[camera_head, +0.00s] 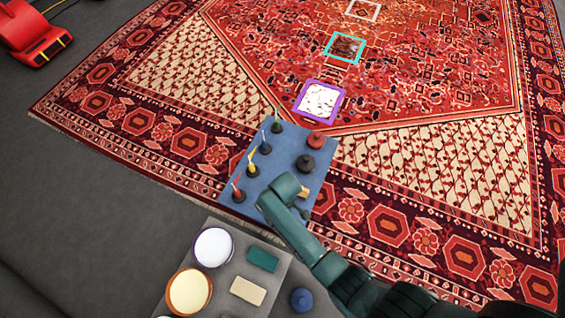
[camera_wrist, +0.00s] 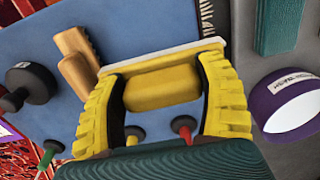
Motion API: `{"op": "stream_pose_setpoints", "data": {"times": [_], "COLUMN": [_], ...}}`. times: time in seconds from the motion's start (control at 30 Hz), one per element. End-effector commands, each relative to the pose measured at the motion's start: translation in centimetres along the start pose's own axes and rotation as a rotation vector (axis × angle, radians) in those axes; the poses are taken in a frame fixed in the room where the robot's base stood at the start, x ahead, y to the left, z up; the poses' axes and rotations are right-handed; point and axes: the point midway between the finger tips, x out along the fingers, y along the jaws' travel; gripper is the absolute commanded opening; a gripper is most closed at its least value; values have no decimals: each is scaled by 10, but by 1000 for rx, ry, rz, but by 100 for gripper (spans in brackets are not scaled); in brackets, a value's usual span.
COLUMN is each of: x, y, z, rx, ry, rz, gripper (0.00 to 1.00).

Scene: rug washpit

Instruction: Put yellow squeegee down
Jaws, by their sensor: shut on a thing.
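The yellow squeegee (camera_wrist: 162,88) shows in the wrist view as a yellow block with a long pale strip along its far edge. It sits between the two ribbed yellow fingers of my gripper (camera_wrist: 163,68), which are shut on it. In the head view my dark green gripper (camera_head: 280,198) is over the lower part of the blue mat (camera_head: 285,147), and the squeegee is hidden under it. The blue mat (camera_wrist: 130,28) lies beneath the squeegee in the wrist view. I cannot tell whether the squeegee touches the mat.
A tan wooden block (camera_head: 304,192) and a black round piece (camera_head: 305,163) are close beside my gripper. Several coloured-handled tools line the mat's left side. A grey board (camera_head: 228,288) below holds a white-filled purple-rimmed bowl (camera_head: 213,247) and a green block (camera_head: 262,259).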

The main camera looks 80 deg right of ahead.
Motion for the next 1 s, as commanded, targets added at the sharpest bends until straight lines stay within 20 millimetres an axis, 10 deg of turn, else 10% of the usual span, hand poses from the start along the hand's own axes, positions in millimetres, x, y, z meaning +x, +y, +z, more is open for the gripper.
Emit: {"op": "stream_pose_setpoints", "data": {"times": [0.33,0.73,0.77,0.8,1.0], "x": [68,72,71,71,71], "y": [0,0,0,0,0], "z": [1,0,1,1,1], "rx": [0,0,0,0,0], "ry": [-1,0,0,0,-1], "rz": [0,0,0,0,0], "gripper": [40,40,79,87,100]}}
